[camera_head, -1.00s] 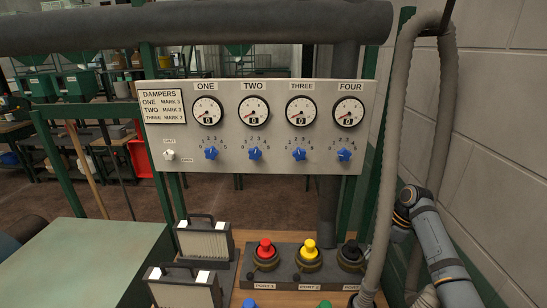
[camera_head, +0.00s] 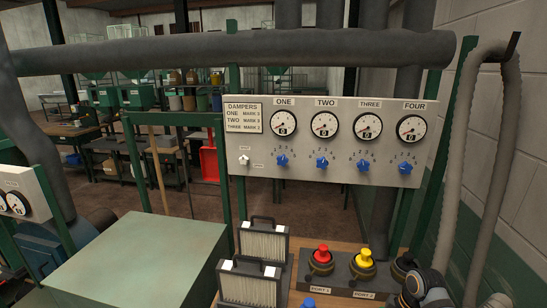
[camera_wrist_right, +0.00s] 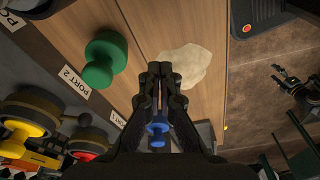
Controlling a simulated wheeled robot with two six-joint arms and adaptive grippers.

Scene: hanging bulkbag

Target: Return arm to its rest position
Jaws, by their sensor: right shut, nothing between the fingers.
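My right gripper (camera_wrist_right: 160,70) is shut and empty in the right wrist view, fingertips together above the wooden bench. Part of my right arm (camera_head: 427,287) shows at the lower right of the head view, beside the black port. The right gripper itself is out of the head view. A dark jointed shape (camera_wrist_right: 297,88) at the right edge of the wrist view may be my left gripper; its jaws are too small to read. No left arm shows in the head view.
Red (camera_head: 321,255) and yellow (camera_head: 363,260) port caps stand near the arm. A green knob (camera_wrist_right: 104,58), blue knob (camera_wrist_right: 157,131) and pale patch (camera_wrist_right: 185,68) lie below the gripper. A damper panel (camera_head: 335,178) stands behind; a grey hose (camera_head: 500,120) hangs right.

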